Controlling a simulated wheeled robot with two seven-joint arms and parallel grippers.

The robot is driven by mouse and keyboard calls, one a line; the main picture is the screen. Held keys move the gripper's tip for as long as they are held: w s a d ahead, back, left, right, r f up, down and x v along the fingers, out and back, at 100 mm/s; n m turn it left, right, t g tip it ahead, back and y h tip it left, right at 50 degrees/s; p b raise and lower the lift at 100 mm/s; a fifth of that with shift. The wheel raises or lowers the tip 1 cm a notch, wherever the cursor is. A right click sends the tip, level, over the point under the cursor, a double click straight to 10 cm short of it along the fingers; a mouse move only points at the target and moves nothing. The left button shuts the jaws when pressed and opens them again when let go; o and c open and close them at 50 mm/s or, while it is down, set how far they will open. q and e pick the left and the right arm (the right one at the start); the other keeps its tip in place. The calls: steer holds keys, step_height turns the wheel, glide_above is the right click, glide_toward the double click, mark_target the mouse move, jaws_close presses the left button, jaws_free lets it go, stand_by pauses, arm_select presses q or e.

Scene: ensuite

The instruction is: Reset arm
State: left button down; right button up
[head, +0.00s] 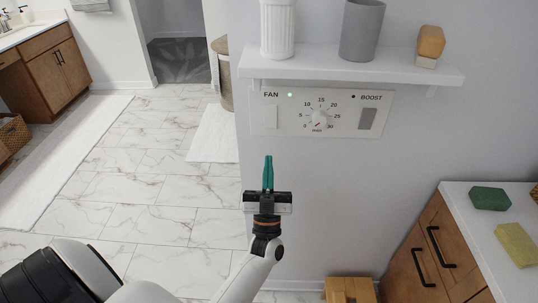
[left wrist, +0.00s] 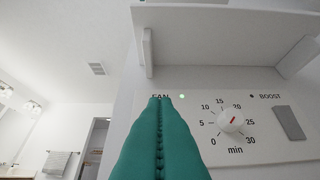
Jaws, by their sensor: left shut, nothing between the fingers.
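My left gripper (head: 268,160) is shut, with its teal fingers together and nothing between them. It is in front of the wall, below the control panel (head: 345,112) in the head view, and apart from it as far as I can tell. The fingers also fill the lower middle of the left wrist view (left wrist: 159,102). The panel has a FAN switch (head: 271,117) with a lit green light, a round timer dial (head: 319,118) and a grey BOOST switch (head: 367,119) with a dark light. My right gripper is not in view.
A cabinet (head: 430,250) with green (head: 489,198) and yellow (head: 517,244) sponges stands at right.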

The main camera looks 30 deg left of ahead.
arm_select(q)
steer(key=shift+s+d+f, duration=0.2)
steer(key=shift+s+f, duration=0.15)
steer(key=shift+f, duration=0.1)
steer(key=shift+f, duration=0.1)
steer(key=w+d+f+m+g+h, duration=0.15)
steer(key=d+f+m+h, duration=0.35)
steer(key=f, duration=0.6)
steer(key=w+f+m+g+h, duration=0.1)
steer(key=f+m+g+h, duration=0.1)
steer(key=f+h, duration=0.65)
steer(key=s+d+f+m+g+h, duration=0.1)
steer(key=s+d+f+g, duration=0.2)
steer(key=f, duration=0.7)
steer(key=s+f+g, duration=0.4)
steer(key=f, duration=0.5)
steer(key=s+f+g, duration=0.6)
steer(key=s+f, duration=0.7)
steer(key=s, duration=0.1)
steer(key=s+a+f+g, duration=0.1)
steer(key=s+f+g, duration=0.2)
steer(key=s, duration=0.7)
steer(key=s+a+f+g, duration=0.2)
steer(key=s+f, duration=0.3)
steer(key=s, duration=0.5)
steer(key=shift+s+a+m+g, duration=0.15)
steer(key=shift+s+m+g, duration=0.15)
steer(key=shift+g, duration=0.45)
